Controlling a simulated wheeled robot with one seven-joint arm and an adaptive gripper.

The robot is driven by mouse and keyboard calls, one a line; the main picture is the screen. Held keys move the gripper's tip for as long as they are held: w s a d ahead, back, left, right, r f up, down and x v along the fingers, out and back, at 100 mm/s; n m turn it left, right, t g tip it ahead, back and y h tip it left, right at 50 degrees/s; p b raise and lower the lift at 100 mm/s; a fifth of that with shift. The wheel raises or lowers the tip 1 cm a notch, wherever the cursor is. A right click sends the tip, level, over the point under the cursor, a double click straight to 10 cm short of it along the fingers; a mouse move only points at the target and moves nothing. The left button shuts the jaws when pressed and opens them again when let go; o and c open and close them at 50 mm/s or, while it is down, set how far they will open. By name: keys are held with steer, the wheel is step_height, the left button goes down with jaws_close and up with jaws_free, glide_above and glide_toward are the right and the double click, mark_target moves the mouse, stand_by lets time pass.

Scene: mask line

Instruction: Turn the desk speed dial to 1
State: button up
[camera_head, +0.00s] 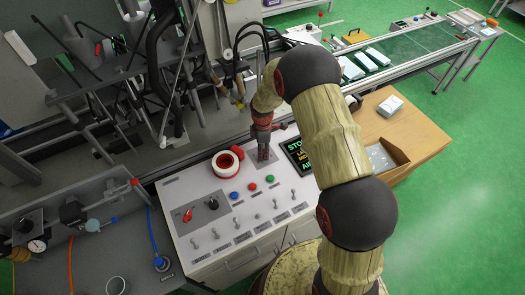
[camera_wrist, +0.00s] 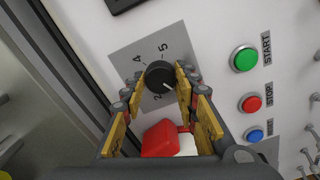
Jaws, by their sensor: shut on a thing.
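The speed dial is a black round knob (camera_wrist: 160,75) on a grey plate with printed numbers, in the wrist view. The numbers 2, 4 and 5 show around it; 1 is not visible. A small white mark on the knob points to the lower right of the picture. My gripper (camera_wrist: 160,82) has its yellow-padded fingers on both sides of the knob and is shut on it. In the head view my gripper (camera_head: 263,146) reaches down onto the dial's plate at the back of the white desk panel (camera_head: 215,187), and hides most of the knob.
A red button with a white ring (camera_head: 227,162) stands close beside my gripper, and also shows low in the wrist view (camera_wrist: 160,140). Green (camera_wrist: 244,59), red (camera_wrist: 250,103) and blue (camera_wrist: 254,135) buttons lie to the right. A lit display (camera_head: 298,155) stands beside the dial.

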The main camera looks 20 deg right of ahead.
steer(key=o, duration=1.1)
steer(key=shift+o, duration=0.3)
steer(key=shift+r, duration=0.1)
step_height(320, 180, up, 12)
